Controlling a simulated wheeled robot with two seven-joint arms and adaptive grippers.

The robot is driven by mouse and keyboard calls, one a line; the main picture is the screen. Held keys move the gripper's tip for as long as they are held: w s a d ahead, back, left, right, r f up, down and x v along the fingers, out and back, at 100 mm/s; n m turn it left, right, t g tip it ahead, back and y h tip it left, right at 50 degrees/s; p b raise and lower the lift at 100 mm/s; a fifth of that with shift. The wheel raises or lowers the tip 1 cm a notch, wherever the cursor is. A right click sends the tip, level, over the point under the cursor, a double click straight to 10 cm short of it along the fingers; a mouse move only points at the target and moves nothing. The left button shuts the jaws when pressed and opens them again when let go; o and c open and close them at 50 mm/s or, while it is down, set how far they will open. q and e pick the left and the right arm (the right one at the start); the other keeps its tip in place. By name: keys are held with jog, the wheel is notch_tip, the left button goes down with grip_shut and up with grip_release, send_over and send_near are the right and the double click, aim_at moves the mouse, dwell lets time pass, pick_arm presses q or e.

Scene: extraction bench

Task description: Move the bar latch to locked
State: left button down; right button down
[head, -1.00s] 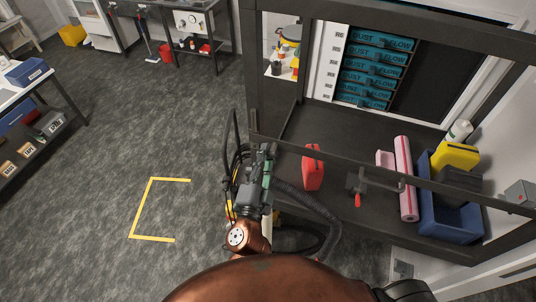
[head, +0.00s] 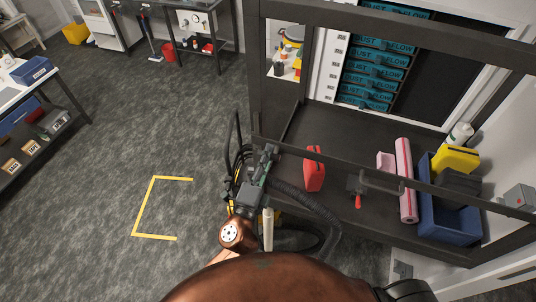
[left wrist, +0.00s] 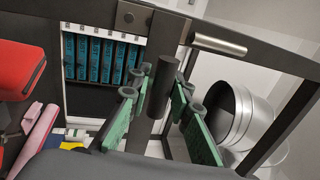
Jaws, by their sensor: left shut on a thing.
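The bar latch shows in the left wrist view as a dark upright cylindrical handle (left wrist: 165,84) below the dark frame. A bright metal bar (left wrist: 218,44) sticks out to the right beside it. My left gripper (left wrist: 160,92) has its green-padded fingers on either side of the handle and is shut on it. In the head view my left gripper (head: 267,158) is at the front left corner of the bench frame, and it hides the latch there. My right gripper is not in view.
On the bench stand a red canister (head: 314,169), a grey fitting with a red tip (head: 358,190), a pink roll (head: 405,180) and a blue bin (head: 450,222). A dark frame rail (head: 400,182) crosses in front.

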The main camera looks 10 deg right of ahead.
pick_arm(q)
jog(key=shift+r, duration=0.1)
jog(key=c, duration=1.8)
grip_release()
jog(key=shift+c, duration=0.2)
jog(key=shift+o, duration=0.5)
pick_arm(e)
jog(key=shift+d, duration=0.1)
pick_arm(q)
jog(key=v, duration=1.2)
